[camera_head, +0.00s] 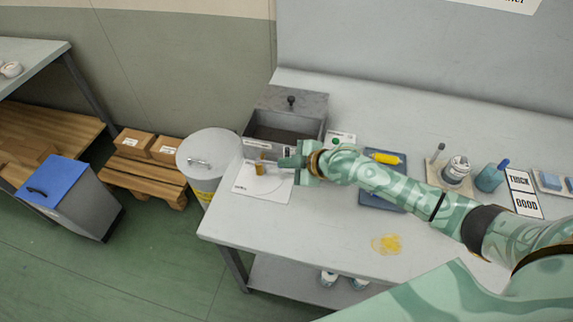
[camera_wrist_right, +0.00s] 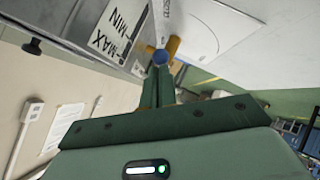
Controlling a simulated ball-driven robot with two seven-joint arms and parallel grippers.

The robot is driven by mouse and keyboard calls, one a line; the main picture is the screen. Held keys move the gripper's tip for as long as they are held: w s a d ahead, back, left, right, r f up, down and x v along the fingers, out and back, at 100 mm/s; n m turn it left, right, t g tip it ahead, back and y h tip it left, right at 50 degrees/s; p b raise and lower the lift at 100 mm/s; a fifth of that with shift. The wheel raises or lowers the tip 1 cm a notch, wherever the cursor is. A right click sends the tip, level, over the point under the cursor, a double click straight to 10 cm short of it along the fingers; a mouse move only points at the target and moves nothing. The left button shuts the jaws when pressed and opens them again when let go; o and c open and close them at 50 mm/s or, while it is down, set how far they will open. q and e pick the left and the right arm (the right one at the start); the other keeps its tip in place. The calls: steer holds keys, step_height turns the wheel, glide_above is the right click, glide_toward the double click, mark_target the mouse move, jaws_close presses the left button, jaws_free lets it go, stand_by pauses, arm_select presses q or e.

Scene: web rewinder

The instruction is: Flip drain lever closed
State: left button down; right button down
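The drain valve (camera_head: 262,164) is a small brass fitting at the front of a grey metal tank (camera_head: 252,143), above a white sheet (camera_head: 263,190). In the right wrist view the brass drain fitting (camera_wrist_right: 172,46) shows with a round blue end, likely of the lever (camera_wrist_right: 161,57), just beyond my fingertips. My right gripper (camera_head: 281,162) reaches in from the right, close beside the valve. In the right wrist view its fingers (camera_wrist_right: 158,75) look drawn together; whether they touch the lever is unclear. The lever's full angle is hidden. My left gripper is out of view.
A MAX/MIN label (camera_wrist_right: 108,35) is on the tank front. A knobbed lid (camera_head: 290,101) stands behind the tank opening. A lidded drum (camera_head: 209,153) stands left of the table. A yellow roller (camera_head: 387,158), jars (camera_head: 457,169) and a yellow spill (camera_head: 387,244) lie to the right.

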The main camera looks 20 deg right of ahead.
steer(key=shift+s+f, duration=0.2)
steer(key=shift+f, duration=0.1)
